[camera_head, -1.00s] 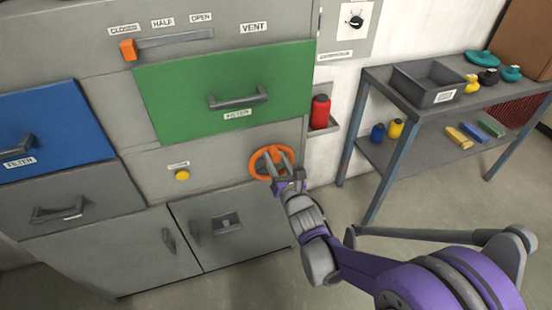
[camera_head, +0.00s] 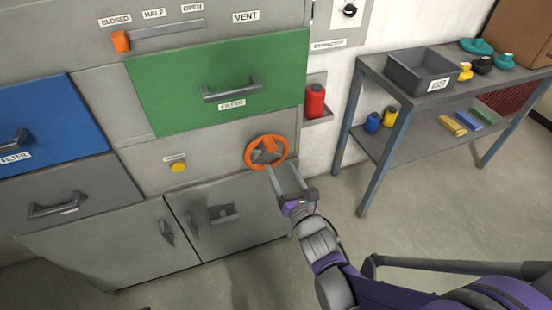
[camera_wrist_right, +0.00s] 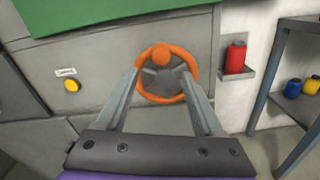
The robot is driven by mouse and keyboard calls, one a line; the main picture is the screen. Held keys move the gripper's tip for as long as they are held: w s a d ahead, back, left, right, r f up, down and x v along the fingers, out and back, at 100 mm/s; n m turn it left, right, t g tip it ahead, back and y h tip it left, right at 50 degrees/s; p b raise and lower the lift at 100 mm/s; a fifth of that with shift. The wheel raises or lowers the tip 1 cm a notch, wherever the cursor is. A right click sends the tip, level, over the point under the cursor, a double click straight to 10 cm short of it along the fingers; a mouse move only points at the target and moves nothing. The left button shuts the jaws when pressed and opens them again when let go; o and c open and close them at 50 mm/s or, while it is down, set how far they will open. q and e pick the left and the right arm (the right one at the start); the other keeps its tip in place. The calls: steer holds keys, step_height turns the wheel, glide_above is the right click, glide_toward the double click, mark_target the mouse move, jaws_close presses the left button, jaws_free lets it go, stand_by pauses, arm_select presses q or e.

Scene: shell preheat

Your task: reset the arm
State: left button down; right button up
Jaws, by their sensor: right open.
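My right gripper (camera_head: 287,182) is open, its two grey fingers spread just below and in front of the orange handwheel (camera_head: 265,152) on the grey cabinet front. The wheel stands clear of the palm; in the right wrist view the orange wheel (camera_wrist_right: 167,73) shows between and beyond the fingers (camera_wrist_right: 166,98). Nothing is held between them. I cannot tell whether the fingertips still touch the rim. My right arm reaches in from the lower right in the head view. My left gripper is not in view.
Near the wheel are a green filter drawer (camera_head: 220,82), a yellow button (camera_head: 178,167) and a red bottle (camera_head: 315,101) on a wall holder. A vent lever with an orange knob (camera_head: 121,41) is at upper left. A grey shelf table (camera_head: 385,151) stands right. Floor between is clear.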

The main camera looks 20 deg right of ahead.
steer(key=shift+s, duration=0.8)
steer(key=s+a+f+m+g, duration=0.1)
steer(key=s+f+m+g, duration=0.25)
steer(key=s+m, duration=0.55)
steer(key=s+f+m+g, duration=0.3)
steer(key=s+m+g, duration=0.2)
steer(key=m, duration=0.8)
steer(key=s+a+f+m+g, duration=0.1)
steer(key=s+f+m+g, duration=0.2)
steer(key=s+m+g, duration=0.55)
arm_select(q)
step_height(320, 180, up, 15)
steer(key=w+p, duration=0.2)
steer(key=p, duration=1.1)
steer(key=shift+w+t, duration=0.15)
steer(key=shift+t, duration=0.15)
arm_select(e)
steer(key=w+r+m+t, duration=0.1)
steer(key=w+r+t, duration=0.1)
steer(key=r, duration=0.5)
steer(key=w+r+m+t, duration=0.1)
steer(key=w+r+t, duration=0.1)
steer(key=r, duration=0.5)
steer(key=shift+w+d+r+m, duration=0.2)
steer(key=shift+w+r+m, duration=0.1)
steer(key=shift+m, duration=0.05)
